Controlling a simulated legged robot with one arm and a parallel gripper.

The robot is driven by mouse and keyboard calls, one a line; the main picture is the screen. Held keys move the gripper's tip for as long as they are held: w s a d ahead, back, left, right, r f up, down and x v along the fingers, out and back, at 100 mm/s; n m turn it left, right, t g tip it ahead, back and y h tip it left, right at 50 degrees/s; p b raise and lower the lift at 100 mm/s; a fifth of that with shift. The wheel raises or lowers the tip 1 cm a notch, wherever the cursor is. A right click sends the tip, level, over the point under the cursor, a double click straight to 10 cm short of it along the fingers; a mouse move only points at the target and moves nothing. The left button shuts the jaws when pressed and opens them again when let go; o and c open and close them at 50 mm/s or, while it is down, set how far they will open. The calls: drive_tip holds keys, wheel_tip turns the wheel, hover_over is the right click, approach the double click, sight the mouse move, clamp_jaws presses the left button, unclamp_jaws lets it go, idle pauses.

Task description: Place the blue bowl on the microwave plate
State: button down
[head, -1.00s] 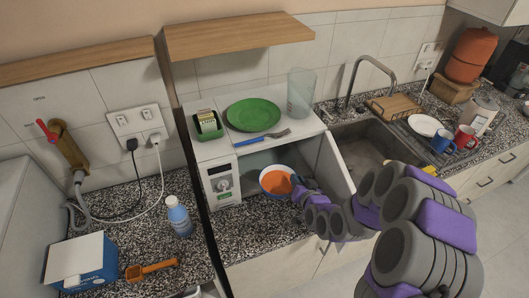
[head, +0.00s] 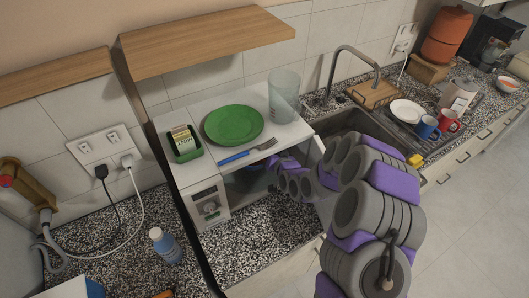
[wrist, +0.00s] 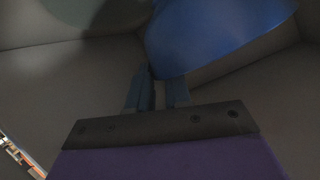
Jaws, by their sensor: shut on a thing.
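The blue bowl (wrist: 215,35) fills the upper part of the wrist view. My gripper (wrist: 157,88) is shut on its lower edge. In the head view my arm reaches into the open white microwave (head: 209,206), and the fingertips and most of the bowl are hidden inside. A pale greenish rounded surface (wrist: 85,10) at the top left of the wrist view may be the microwave plate; I cannot tell whether the bowl touches it.
A green plate (head: 234,125), a fork (head: 248,151), a green sponge holder (head: 186,146) and a clear cup (head: 284,95) stand on the microwave. Its open door is on the right, close to my arm. A blue bottle (head: 166,246) stands on the counter to the left.

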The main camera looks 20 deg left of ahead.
drive_tip(key=shift+s+d+f, duration=0.1)
drive_tip(key=shift+d+f, duration=0.2)
drive_tip(key=shift+d, duration=0.15)
drive_tip(key=f, duration=0.1)
drive_tip(key=a+f, duration=0.1)
drive_tip(key=f, duration=0.1)
drive_tip(key=shift+a, duration=0.1)
drive_tip(key=shift+a+f, duration=0.1)
drive_tip(key=shift+a, duration=0.45)
drive_tip(key=c, duration=1.4)
unclamp_jaws()
drive_tip(key=shift+c, duration=0.2)
drive_tip(key=o, duration=0.3)
drive_tip(key=shift+d, duration=0.5)
drive_tip(key=shift+o, duration=0.4)
drive_tip(key=shift+d+r, duration=0.2)
drive_tip(key=shift+d, duration=0.15)
drive_tip(key=shift+a, duration=0.15)
